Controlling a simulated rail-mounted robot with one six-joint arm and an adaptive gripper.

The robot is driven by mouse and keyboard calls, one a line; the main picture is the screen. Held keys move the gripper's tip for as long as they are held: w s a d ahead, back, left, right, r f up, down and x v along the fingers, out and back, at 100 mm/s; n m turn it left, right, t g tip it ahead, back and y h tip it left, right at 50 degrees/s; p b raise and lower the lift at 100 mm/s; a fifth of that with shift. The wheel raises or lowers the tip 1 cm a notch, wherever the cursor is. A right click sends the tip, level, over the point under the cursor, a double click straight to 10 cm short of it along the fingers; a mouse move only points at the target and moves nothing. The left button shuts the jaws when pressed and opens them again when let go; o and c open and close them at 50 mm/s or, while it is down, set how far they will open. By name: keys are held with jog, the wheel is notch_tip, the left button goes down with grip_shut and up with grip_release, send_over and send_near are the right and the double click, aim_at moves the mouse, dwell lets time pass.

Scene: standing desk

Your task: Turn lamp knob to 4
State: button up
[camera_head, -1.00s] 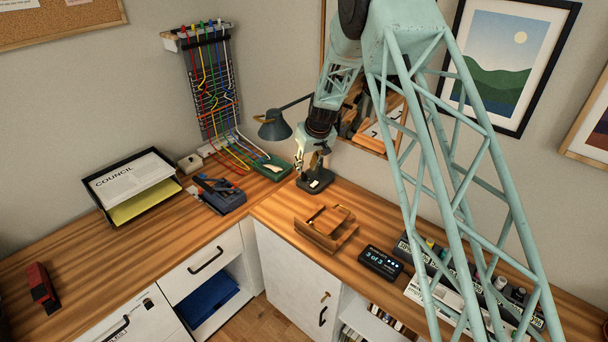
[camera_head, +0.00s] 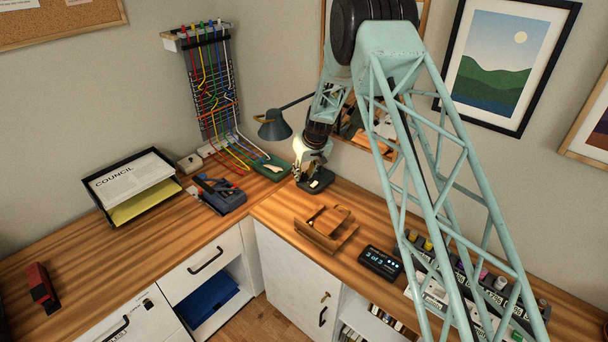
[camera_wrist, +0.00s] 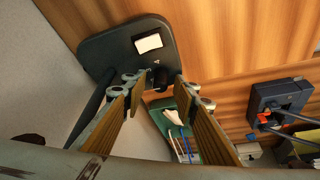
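The desk lamp's dark base (camera_head: 318,187) stands in the back corner of the desk, with its shade (camera_head: 273,126) hanging to the left. In the head view, my gripper (camera_head: 311,172) is low over the base. The label's digits are unreadable.
The wall is close behind.

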jog(key=shift+c, duration=0.9)
jog(key=c, duration=0.7)
jog(key=shift+m+h+p, duration=0.3)
jog(key=shift+m+p, duration=0.3)
jog(key=shift+p, duration=1.05)
jog(key=shift+f+m+h+p, duration=0.1)
jog(key=shift+m+h+p, duration=0.2)
jog(key=shift+m+p, duration=0.75)
jog(key=o, duration=0.9)
jog(key=shift+d, duration=0.1)
jog(key=shift+n+b, duration=0.65)
jog(key=shift+b, duration=0.05)
